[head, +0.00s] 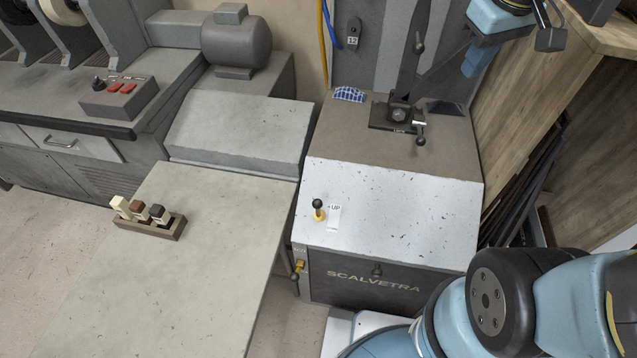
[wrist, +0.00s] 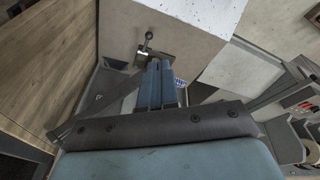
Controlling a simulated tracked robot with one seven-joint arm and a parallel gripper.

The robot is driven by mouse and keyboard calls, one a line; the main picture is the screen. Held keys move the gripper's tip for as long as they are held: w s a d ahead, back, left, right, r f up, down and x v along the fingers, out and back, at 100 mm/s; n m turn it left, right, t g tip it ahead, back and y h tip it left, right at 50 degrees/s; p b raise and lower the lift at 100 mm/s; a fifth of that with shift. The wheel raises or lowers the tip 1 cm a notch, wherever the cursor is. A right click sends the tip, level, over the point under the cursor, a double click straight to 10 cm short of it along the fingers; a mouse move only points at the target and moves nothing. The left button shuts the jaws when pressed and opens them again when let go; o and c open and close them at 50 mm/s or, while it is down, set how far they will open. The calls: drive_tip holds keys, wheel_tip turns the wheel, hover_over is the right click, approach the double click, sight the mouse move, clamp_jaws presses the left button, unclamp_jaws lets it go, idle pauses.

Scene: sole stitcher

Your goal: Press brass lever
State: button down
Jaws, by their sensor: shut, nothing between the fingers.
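A small lever with a black knob and a brass-yellow collar (head: 318,212) stands upright on the white speckled sloping top of the SCALVETRA machine, beside a tag reading UP. A second small brass-coloured fitting (head: 299,265) is on the machine's left front edge, with a dark ball-ended rod below it. My gripper (head: 468,70) is high at the upper right, behind and well away from both. In the wrist view my gripper (wrist: 160,63) shows its two blue fingers shut together and empty. I make out neither brass piece in the wrist view.
A dark ball-ended lever (head: 420,132) on the machine's brown upper deck stands near my gripper; it also shows in the wrist view (wrist: 147,42). A wooden partition (head: 540,90) is close at right. A grey table (head: 200,260) with a block holder (head: 150,224) lies left.

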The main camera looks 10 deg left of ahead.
drive_tip(key=w+a+f+n+g, duration=0.2)
drive_tip(key=a+f+n, duration=0.1)
drive_tip(key=a+f, duration=0.25)
drive_tip(key=w+a+f+n+g, duration=0.1)
drive_tip(key=w+a+f+n, duration=0.25)
drive_tip(key=a, duration=0.35)
drive_tip(key=s+a+f+n+g, duration=0.1)
drive_tip(key=s+a+f+n, duration=0.1)
drive_tip(key=a+f, duration=0.5)
drive_tip(key=s+a+f+n+g+h, duration=0.1)
drive_tip(key=a+f+n+g, duration=0.1)
drive_tip(key=a+f+n, duration=0.2)
wheel_tip(320, 180, down, 3)
drive_tip(key=a, duration=0.2)
drive_tip(key=shift+s+a+n, duration=0.35)
drive_tip(key=shift+s+a, duration=0.05)
hover_over(318, 210)
drive_tip(key=w, duration=0.4)
wheel_tip(318, 210, down, 10)
drive_tip(key=shift+s+a+f, duration=0.15)
drive_tip(key=shift+s+a, duration=0.1)
drive_tip(key=shift+a, duration=0.1)
